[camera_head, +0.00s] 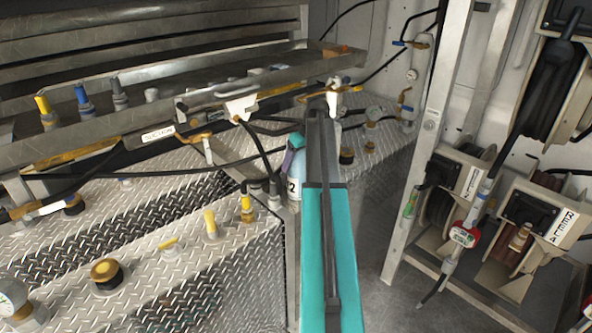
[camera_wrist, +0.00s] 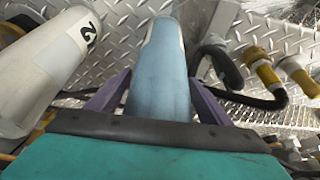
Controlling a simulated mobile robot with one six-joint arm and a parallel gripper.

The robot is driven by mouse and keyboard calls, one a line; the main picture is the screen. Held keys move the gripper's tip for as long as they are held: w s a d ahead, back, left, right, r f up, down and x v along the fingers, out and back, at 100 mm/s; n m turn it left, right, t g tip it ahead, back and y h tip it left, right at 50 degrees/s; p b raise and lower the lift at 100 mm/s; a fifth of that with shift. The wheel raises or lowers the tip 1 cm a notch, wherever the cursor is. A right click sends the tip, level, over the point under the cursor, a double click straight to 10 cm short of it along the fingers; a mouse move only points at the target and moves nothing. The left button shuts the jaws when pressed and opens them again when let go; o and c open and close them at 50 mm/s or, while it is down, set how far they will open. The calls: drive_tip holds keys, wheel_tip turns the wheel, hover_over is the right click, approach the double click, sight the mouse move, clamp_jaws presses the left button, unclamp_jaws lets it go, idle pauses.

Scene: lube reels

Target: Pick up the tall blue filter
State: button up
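The tall blue filter (camera_wrist: 162,75) is a smooth pale-blue cylinder in the middle of the wrist view. My gripper (camera_wrist: 161,90) has a purple finger on each side of it, and the fingertips lie close against its sides. Whether both fingers press on it is not clear. The teal gripper body hides the filter's near end. In the head view my gripper (camera_head: 289,156) shows small and partly hidden behind my teal arm, beside a pale-blue surface. A white cylinder marked "2" (camera_wrist: 52,62) stands left of the filter in the wrist view.
Yellow-banded fittings (camera_wrist: 262,70) and a black hose (camera_wrist: 250,100) lie close to the right of the filter. Diamond-plate decking (camera_head: 225,255) with several capped fittings is at left. Hose reels (camera_head: 520,225) stand at right, with open grey floor between.

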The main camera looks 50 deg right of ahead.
drive_tip(key=c, duration=1.1)
drive_tip(key=shift+r, duration=0.15)
drive_tip(key=s+a+r+b, duration=0.1)
drive_tip(key=s, duration=0.4)
drive_tip(key=s+a+r+b, duration=0.2)
drive_tip(key=s, duration=0.3)
drive_tip(key=s+a+r+b, duration=0.1)
drive_tip(key=s+a+b, duration=0.1)
drive_tip(key=s, duration=0.3)
drive_tip(key=shift+a+r, duration=0.15)
drive_tip(key=shift+r, duration=0.2)
idle(0.4)
